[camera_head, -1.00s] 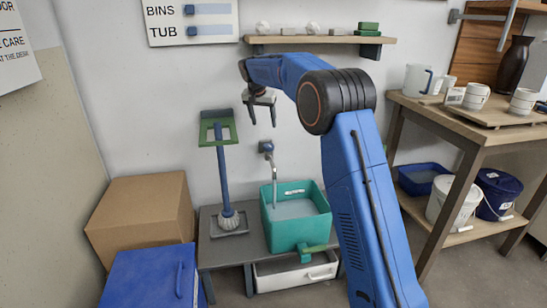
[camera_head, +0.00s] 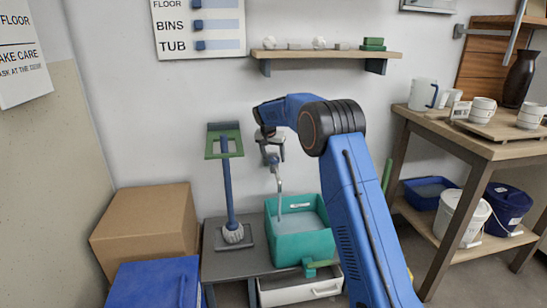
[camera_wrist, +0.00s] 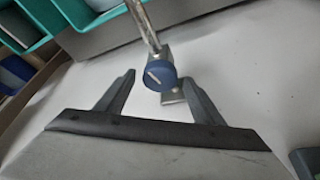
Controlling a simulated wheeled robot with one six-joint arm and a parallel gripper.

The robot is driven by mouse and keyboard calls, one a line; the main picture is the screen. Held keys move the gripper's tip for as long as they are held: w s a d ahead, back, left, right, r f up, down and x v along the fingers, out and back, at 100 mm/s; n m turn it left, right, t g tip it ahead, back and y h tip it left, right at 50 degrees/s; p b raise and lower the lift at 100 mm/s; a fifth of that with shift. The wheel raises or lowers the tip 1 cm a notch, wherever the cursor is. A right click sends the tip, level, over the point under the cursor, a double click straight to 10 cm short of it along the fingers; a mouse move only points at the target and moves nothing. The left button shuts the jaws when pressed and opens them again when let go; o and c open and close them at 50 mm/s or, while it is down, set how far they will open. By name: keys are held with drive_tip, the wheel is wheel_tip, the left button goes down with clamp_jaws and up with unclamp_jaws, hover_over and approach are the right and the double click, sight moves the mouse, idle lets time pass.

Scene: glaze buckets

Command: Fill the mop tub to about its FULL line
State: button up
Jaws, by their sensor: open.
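The teal mop tub (camera_head: 302,247) stands on a low grey stand below the tap, with pale water (camera_head: 301,223) showing inside it. I cannot read a FULL line on it. The metal tap spout (camera_head: 279,184) bends down over the tub; I cannot tell whether water is running. The tap's round blue knob (camera_wrist: 160,76) has a pale bar mark and sits between the fingers in the wrist view. My gripper (camera_head: 272,155) is open at the tap, and the wrist view shows its two fingers (camera_wrist: 158,84) spread either side of the knob, apparently not touching it.
A mop (camera_head: 231,190) in a green holder stands left of the tap. A cardboard box (camera_head: 145,222) and a blue box (camera_head: 152,284) are further left. A wall board (camera_head: 199,28) with sliders and a shelf (camera_head: 325,54) are above. A wooden table (camera_head: 490,148) stands right.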

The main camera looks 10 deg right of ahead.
drive_tip(key=c, duration=1.1)
drive_tip(key=shift+o, duration=0.3)
drive_tip(key=shift+n, duration=0.3)
drive_tip(key=shift+d+n+t+y, duration=0.25)
drive_tip(key=shift+n+y, duration=0.25)
drive_tip(key=shift+n, duration=0.7)
drive_tip(key=n+y, duration=0.1)
drive_tip(key=n, duration=0.3)
drive_tip(key=shift+d+n+y, duration=0.1)
drive_tip(key=shift+n+y, duration=0.2)
drive_tip(key=shift+y, duration=0.1)
drive_tip(key=n+y, duration=0.1)
drive_tip(key=n, duration=0.2)
drive_tip(key=shift+d+n, duration=0.1)
drive_tip(key=shift+n, duration=0.2)
drive_tip(key=shift+n+g+y, duration=0.45)
drive_tip(key=shift+n+y, duration=0.35)
drive_tip(key=shift+n, duration=1)
drive_tip(key=shift+f, duration=0.1)
